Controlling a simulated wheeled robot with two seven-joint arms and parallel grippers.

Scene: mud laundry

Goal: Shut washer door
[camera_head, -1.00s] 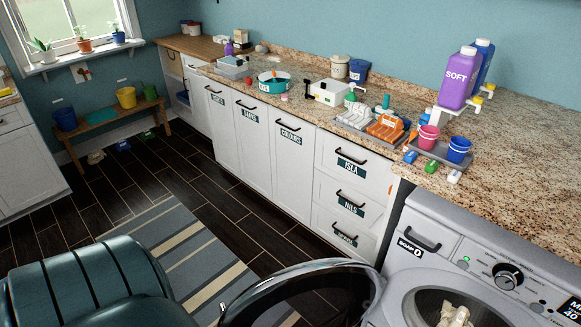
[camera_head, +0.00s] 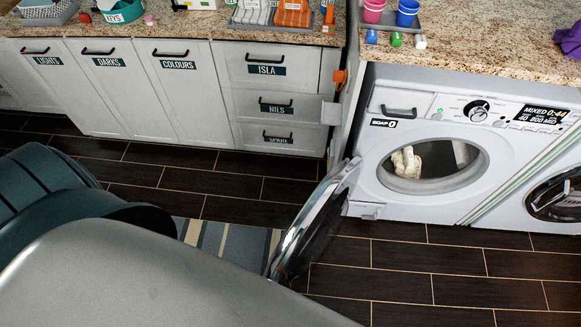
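The white washer (camera_head: 375,170) stands under the counter at right. Its round door (camera_head: 318,215) with a chrome rim and dark glass is wide open, swung out to the left of the opening. Pale laundry (camera_head: 406,162) lies inside the drum, showing at the opening. The washer display reads "MIXED 0:44". A large grey rounded surface, seemingly a part of my own body, fills the lower left and overlaps the lower end of the door in the picture; I cannot tell if they touch. Neither of my grippers is in view.
A second machine with a dark round door (camera_head: 556,198) stands at right. White cabinets (camera_head: 117,85) line the left. A dark green tub (camera_head: 40,180) is at left, near a striped rug (camera_head: 225,241). The dark floor (camera_head: 400,275) before the washer is clear.

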